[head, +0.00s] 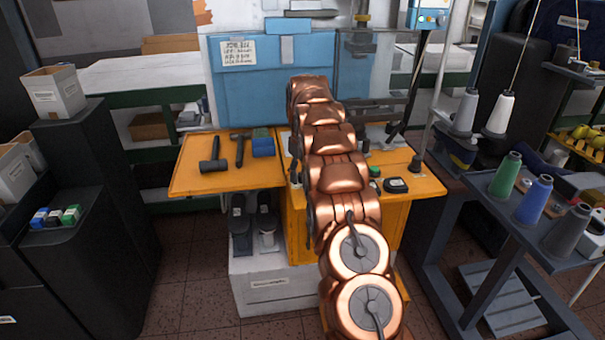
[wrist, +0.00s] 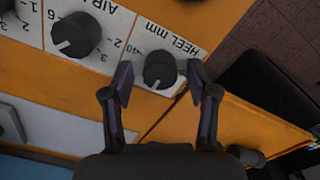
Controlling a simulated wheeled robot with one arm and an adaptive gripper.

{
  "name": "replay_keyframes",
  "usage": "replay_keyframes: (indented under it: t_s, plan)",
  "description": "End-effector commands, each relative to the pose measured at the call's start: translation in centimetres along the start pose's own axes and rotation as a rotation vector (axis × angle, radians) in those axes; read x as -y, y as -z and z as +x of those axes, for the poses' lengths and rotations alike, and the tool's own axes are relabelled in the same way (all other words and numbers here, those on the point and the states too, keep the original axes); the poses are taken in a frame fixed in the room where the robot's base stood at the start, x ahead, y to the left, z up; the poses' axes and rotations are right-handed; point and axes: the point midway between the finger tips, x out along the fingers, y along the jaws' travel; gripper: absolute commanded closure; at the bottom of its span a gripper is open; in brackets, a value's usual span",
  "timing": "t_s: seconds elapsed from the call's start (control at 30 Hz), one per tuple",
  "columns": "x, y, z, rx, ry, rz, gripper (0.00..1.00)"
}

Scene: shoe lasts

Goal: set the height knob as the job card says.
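The job card (head: 238,52) is a white note on the blue machine panel in the head view. It has handwritten lines, the top one perhaps "JOB 112"; the rest is too small to read surely. In the wrist view, a black round knob (wrist: 160,69) sits on a white plate marked "HEEL mm", upside down, with a "40" near it. Its white pointer mark is toward the picture's bottom, slightly left. My gripper (wrist: 159,68) is open, one finger on each side of this knob, with gaps visible. In the head view my arm hides the gripper and knob.
A second black knob (wrist: 76,34) marked "AIR" is left of the heel knob. On the orange bench (head: 190,180) lie a hammer (head: 213,157), another tool (head: 240,147), a blue block (head: 263,143) and a black tape measure (head: 395,185). Thread cones stand on the right rack (head: 480,205).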

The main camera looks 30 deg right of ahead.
Motion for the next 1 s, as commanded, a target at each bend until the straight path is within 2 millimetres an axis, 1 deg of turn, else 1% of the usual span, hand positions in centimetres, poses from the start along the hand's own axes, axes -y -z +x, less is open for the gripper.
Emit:
replay_keyframes:
  t_s: [0.27,0.43,1.0]
  plan:
    - [0.01,0.0,-0.01,0.0,0.0,0.006,0.41]
    - [-0.03,0.0,-0.09,0.0,0.0,0.07,0.41]
    - [-0.19,-0.18,-0.18,0.004,0.001,0.549,0.41]
